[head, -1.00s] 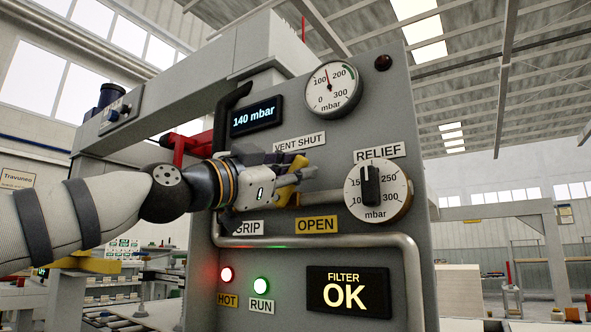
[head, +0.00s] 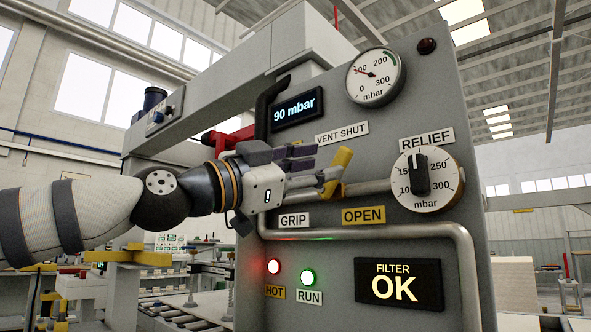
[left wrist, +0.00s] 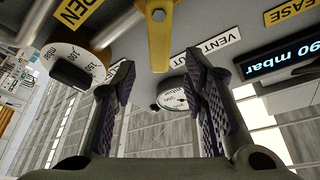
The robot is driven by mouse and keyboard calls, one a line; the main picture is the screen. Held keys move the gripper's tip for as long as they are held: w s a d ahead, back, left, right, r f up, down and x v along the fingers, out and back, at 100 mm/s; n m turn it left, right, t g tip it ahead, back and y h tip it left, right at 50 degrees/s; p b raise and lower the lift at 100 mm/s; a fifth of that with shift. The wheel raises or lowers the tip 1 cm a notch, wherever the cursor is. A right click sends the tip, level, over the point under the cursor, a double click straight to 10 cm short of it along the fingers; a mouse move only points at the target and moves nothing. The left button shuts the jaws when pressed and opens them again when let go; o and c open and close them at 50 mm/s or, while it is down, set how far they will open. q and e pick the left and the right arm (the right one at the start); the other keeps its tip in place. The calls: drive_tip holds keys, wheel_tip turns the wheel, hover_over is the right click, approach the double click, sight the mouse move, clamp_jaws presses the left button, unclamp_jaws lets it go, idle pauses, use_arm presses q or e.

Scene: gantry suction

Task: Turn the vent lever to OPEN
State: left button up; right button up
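The yellow vent lever (head: 343,162) stands on the grey panel, tilted slightly off upright with its free end up, below the VENT SHUT label (head: 342,133). The yellow OPEN label (head: 363,215) is below and right of it. My left gripper (head: 312,170) is just left of the lever, partly covering its lower part. In the left wrist view, which is upside down, the two fingers (left wrist: 160,80) are spread apart and empty. The lever (left wrist: 159,40) shows ahead between their tips, with clear gaps to both. My right gripper is not in view.
The RELIEF dial (head: 428,180) is right of the lever, with a pipe (head: 400,230) below. The display (head: 297,109) reads 90 mbar. HOT glows red, RUN green, and the filter screen (head: 398,284) reads OK. A beam (head: 215,90) runs above my arm.

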use_arm(q)
drive_tip(key=v, duration=0.6)
drive_tip(key=shift+c, duration=0.2)
